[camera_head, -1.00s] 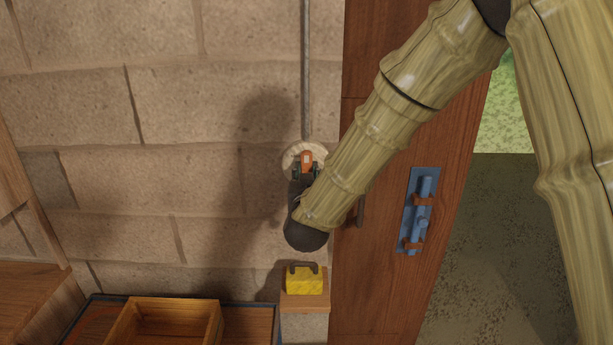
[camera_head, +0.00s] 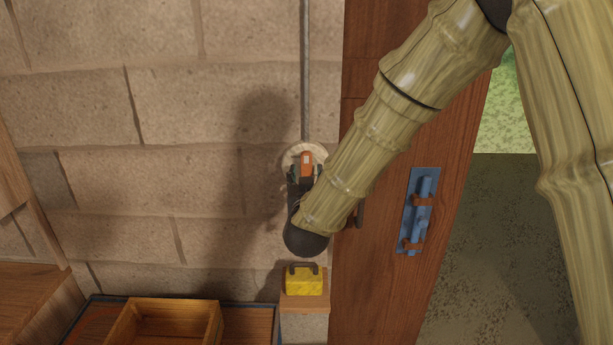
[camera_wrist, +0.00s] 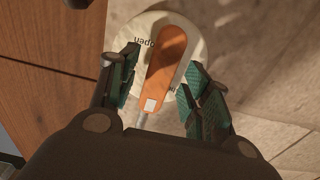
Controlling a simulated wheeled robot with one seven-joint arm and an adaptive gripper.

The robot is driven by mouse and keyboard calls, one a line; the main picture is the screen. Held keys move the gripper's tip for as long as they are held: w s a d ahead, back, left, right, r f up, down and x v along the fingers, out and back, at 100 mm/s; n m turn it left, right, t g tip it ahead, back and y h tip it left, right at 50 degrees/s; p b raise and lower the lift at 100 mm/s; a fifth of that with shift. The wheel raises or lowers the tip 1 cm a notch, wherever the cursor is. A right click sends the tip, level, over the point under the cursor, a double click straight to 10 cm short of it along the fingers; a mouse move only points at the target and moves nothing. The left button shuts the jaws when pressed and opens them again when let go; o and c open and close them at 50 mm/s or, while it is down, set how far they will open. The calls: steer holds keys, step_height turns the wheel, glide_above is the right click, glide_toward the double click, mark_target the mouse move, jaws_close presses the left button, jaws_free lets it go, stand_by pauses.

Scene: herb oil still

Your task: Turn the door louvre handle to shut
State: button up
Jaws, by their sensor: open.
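The louvre handle (camera_head: 306,158) is an orange lever with a small pale square on it. It stands roughly upright on a round cream plate (camera_head: 290,155) on the block wall, left of the door. In the wrist view the handle (camera_wrist: 166,60) lies slightly tilted on the plate (camera_wrist: 195,38). The word "open" reads upside down to its left; another label at right is mostly hidden. My gripper (camera_head: 304,176) is at the plate. In the wrist view my gripper (camera_wrist: 162,80) is open, one green-padded finger on each side of the handle, with visible gaps.
A brown wooden door (camera_head: 375,285) with a blue bolt (camera_head: 418,210) is right of the plate. A yellow block with a dark handle (camera_head: 304,281) sits on a small wooden ledge (camera_head: 303,304) below my wrist. A wooden box (camera_head: 165,318) is at lower left. A grey pipe (camera_head: 305,70) runs up the wall.

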steer(key=s, duration=1.1)
steer(key=s+d+f+g+b, duration=0.1)
steer(key=s+d+f+g, duration=0.2)
steer(key=f, duration=0.9)
steer(key=s+d+f+g+b, duration=0.1)
steer(key=s+d+f+g, duration=0.25)
steer(key=f, duration=0.85)
steer(key=s+d+f+g+b, duration=0.1)
steer(key=s+d+f+g, duration=0.2)
steer(key=f, duration=0.9)
steer(key=s+d+f+g+b, duration=0.1)
steer(key=s+d+f+g, duration=0.3)
steer(key=s+f, duration=0.7)
steer(key=s+d+f+g+b, duration=0.1)
steer(key=s+d+f+g, duration=0.3)
steer(key=s+d+f, duration=0.5)
steer(key=s+f, duration=0.2)
steer(key=s, duration=0.7)
steer(key=shift+s+m, duration=0.25)
steer(key=shift+m, duration=0.05)
steer(key=shift+d+g, duration=0.1)
steer(key=shift+g, duration=0.15)
